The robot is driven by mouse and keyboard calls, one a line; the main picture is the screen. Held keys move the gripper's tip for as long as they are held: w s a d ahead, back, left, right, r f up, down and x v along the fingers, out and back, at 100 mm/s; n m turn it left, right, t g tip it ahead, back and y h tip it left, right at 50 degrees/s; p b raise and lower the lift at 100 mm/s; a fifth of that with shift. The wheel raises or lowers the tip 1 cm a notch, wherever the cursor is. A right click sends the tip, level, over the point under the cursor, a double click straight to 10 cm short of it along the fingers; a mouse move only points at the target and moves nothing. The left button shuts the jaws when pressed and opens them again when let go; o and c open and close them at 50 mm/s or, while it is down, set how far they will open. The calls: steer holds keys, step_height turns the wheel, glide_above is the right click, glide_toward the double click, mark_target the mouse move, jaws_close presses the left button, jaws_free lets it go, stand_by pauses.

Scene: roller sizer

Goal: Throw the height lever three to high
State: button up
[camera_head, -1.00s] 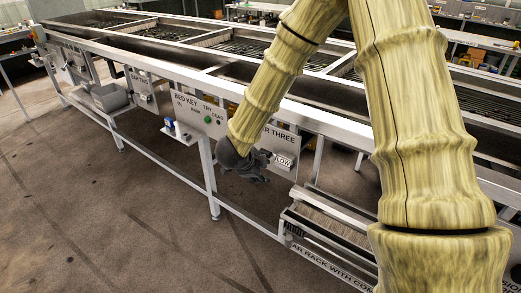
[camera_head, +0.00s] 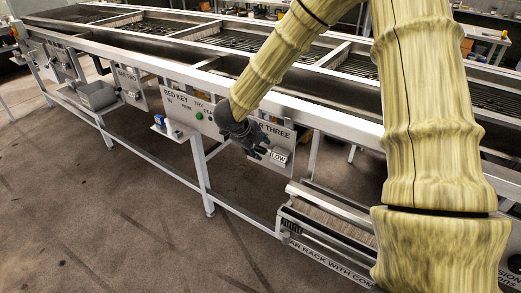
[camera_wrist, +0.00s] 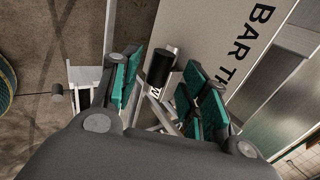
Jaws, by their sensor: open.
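The bar three panel (camera_head: 285,135) is a grey plate on the machine's side rail, partly hidden by my gripper. A white LOW label (camera_head: 279,158) sits at its lower part. In the wrist view the lever's black cylindrical knob (camera_wrist: 160,66) shows between my teal finger pads, in front of the grey plate (camera_wrist: 215,60) lettered BAR TH. My gripper (camera_head: 258,146) is at the panel, just left of the LOW label. In the wrist view my gripper (camera_wrist: 162,85) is open, fingers on both sides of the knob. I cannot tell whether either pad touches it.
A rack with a brush-like insert (camera_head: 325,225) stands low to the right. Further left are another bar panel (camera_head: 132,85) and a grey bin (camera_head: 97,95). The floor in front is clear.

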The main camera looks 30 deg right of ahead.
mark_target(260, 148)
steer(key=shift+x, duration=1.75)
jaws_close()
